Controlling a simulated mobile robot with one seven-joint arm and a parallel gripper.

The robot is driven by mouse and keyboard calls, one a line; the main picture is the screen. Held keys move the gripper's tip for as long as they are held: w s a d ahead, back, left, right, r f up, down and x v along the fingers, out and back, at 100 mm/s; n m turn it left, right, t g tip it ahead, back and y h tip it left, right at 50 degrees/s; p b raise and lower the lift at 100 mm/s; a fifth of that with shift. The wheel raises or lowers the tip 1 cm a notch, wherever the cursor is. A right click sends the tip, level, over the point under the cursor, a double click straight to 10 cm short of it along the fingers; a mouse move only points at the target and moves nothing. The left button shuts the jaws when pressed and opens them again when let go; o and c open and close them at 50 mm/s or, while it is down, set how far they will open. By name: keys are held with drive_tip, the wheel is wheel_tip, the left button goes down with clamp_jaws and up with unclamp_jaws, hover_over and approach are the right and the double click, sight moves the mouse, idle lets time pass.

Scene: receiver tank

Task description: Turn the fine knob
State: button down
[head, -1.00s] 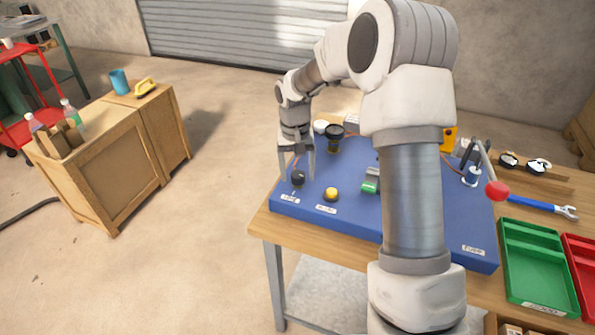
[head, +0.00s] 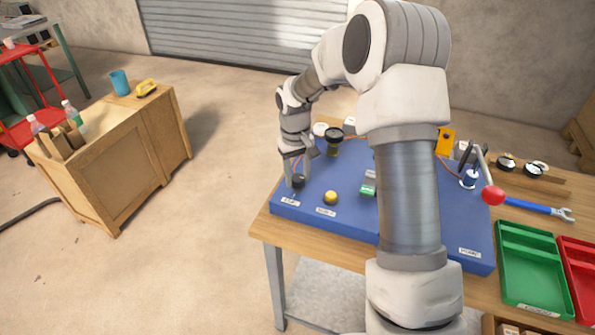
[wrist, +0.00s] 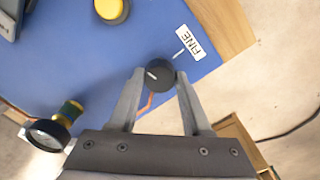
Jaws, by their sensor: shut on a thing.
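The fine knob (wrist: 159,75) is a round black knob with a light pointer mark. It stands on the blue panel (wrist: 90,60) beside a white label (wrist: 190,43) reading FINE. My gripper (wrist: 158,77) has one finger on each side of the knob and is shut on it. In the head view the knob (head: 298,181) sits at the panel's left front corner, with my gripper (head: 297,178) reaching down over it from behind. The knob's mark is too small to read in the head view.
A yellow button (head: 330,198) stands just right of the knob. A gauge on a brass fitting (head: 334,137) stands behind. A red-balled lever (head: 493,194), a wrench (head: 540,207) and a green tray (head: 528,265) are at the right. My arm hides the panel's middle.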

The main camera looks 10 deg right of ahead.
sight(295, 178)
drive_tip(key=shift+n, duration=0.5)
drive_tip(key=shift+c, duration=1.8)
unclamp_jaws()
wheel_tip(295, 178, up, 18)
drive_tip(key=p, duration=0.2)
drive_tip(key=shift+a+f, duration=0.25)
drive_tip(key=shift+a, duration=0.05)
drive_tip(key=shift+s, duration=0.1)
